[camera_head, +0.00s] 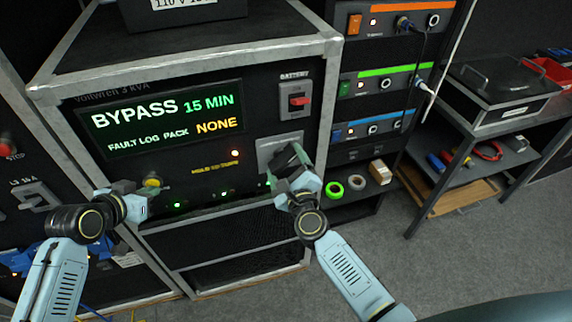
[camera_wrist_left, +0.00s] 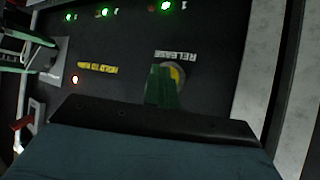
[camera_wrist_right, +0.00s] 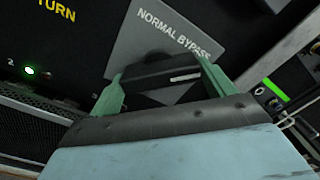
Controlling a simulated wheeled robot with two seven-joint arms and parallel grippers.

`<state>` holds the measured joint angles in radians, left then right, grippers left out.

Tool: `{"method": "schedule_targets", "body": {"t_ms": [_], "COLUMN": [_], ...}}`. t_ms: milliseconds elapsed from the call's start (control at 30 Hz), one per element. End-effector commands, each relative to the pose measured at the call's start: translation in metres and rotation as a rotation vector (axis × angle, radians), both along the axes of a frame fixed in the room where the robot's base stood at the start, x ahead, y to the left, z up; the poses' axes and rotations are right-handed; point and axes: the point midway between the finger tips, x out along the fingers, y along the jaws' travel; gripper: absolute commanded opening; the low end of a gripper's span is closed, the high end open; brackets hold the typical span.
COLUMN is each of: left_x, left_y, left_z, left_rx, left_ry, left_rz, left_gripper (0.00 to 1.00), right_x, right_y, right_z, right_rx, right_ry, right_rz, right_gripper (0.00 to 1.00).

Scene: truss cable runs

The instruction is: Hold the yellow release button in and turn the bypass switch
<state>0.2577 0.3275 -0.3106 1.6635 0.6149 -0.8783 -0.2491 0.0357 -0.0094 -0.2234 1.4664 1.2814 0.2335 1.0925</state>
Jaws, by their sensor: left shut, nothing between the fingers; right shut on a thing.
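The yellow release button (camera_head: 153,180) sits low on the left of the cabinet front. It also shows in the left wrist view (camera_wrist_left: 178,74), partly covered by my left fingers. My left gripper (camera_head: 144,188) is shut and empty, its tips (camera_wrist_left: 165,90) against the button as far as I can see; how deep the button is pressed is unclear. The bypass switch has a dark handle (camera_wrist_right: 158,72) on a grey plate (camera_wrist_right: 155,30) marked NORMAL BYPASS. My right gripper (camera_head: 288,172) is shut on this handle, one green finger at each end. A white mark shows near the handle's right end.
The display (camera_head: 165,118) reads BYPASS 15 MIN and FAULT LOG PACK NONE. A red battery switch (camera_head: 299,100) is above the plate. Tape rolls (camera_head: 334,189) lie on a shelf to the right.

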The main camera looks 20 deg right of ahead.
Motion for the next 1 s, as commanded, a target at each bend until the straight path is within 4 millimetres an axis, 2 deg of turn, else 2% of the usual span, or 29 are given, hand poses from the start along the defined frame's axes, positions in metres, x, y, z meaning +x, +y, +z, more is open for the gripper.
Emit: {"method": "schedule_targets", "body": {"t_ms": [100, 133, 267, 500, 633, 767, 1000], "left_x": [0.000, 0.000, 0.000, 0.001, 0.000, 0.000, 0.000], "left_y": [0.000, 0.000, 0.000, 0.000, 0.000, 0.000, 0.000], "left_z": [0.001, 0.001, 0.001, 0.001, 0.001, 0.001, 0.001], "left_rx": [0.000, 0.000, 0.000, -0.001, -0.001, 0.000, 0.000], "left_ry": [-0.001, -0.001, -0.001, -0.002, -0.002, -0.001, -0.001], "left_rz": [0.001, 0.001, 0.001, 0.001, 0.001, 0.001, 0.001], "left_gripper": [0.00, 0.00, 0.00, 0.00, 0.00, 0.00, 0.00], "right_x": [0.000, 0.000, 0.000, -0.001, -0.011, -0.032, -0.082], "right_y": [0.001, 0.001, 0.001, 0.000, 0.001, 0.001, 0.000], "right_z": [0.001, 0.001, 0.001, 0.000, -0.001, -0.001, -0.001], "right_rx": [0.011, 0.011, 0.009, 0.006, 0.006, 0.007, 0.004], "right_ry": [-0.001, -0.001, -0.001, 0.000, 0.001, 0.004, 0.004], "right_rz": [0.001, 0.001, 0.001, 0.000, 0.000, 0.001, 0.001], "right_gripper": [0.59, 0.83, 1.00, 1.00, 1.00, 1.00, 1.00]}}
